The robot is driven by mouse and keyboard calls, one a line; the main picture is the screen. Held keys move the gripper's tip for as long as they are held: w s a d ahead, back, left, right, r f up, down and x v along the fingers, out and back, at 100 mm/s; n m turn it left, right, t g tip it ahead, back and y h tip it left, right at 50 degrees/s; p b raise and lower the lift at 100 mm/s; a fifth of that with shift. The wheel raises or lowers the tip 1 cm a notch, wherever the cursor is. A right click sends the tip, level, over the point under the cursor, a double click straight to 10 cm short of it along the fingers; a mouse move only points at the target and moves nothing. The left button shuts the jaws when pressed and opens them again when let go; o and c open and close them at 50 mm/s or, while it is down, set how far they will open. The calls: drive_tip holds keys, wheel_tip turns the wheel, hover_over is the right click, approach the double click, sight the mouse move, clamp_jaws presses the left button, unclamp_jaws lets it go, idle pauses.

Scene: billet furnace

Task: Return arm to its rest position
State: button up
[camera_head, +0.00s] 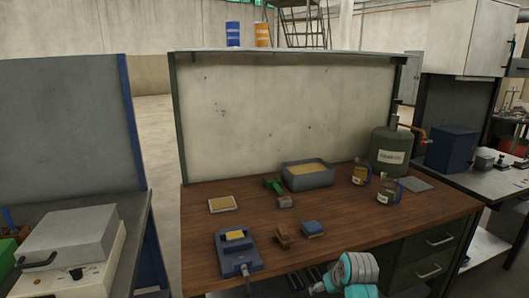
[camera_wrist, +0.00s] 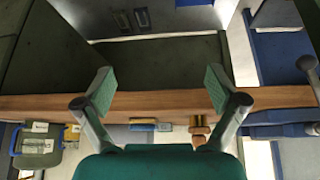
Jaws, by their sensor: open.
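My gripper (camera_wrist: 158,88) is open in the wrist view, with its two green-padded fingers spread wide and nothing between them. Behind the fingers are the wooden bench edge and dark surfaces. In the head view, part of my turquoise and grey arm (camera_head: 354,272) shows at the bottom, in front of the wooden workbench (camera_head: 335,207); whether the fingers show there is unclear.
A tall panel (camera_head: 285,110) stands behind. The bench's left front is partly clear.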

drive_tip(key=s+f+m+t, duration=0.1)
drive_tip(key=s+f+t, duration=0.1)
drive_tip(key=s+f, duration=1.15)
drive_tip(key=s+f+t, duration=0.2)
drive_tip(key=s+f, duration=0.2)
drive_tip(key=s, duration=1.1)
drive_tip(key=s+r+m+t+h, duration=0.1)
drive_tip(key=s+r+t, duration=0.35)
drive_tip(key=s, duration=1.35)
drive_tip(key=s+r, duration=1.1)
drive_tip(key=r, duration=0.3)
drive_tip(key=shift+a+r+m, duration=0.3)
drive_tip(key=shift+a+r, duration=0.05)
drive_tip(key=shift+a, duration=0.05)
drive_tip(key=shift+s, duration=0.1)
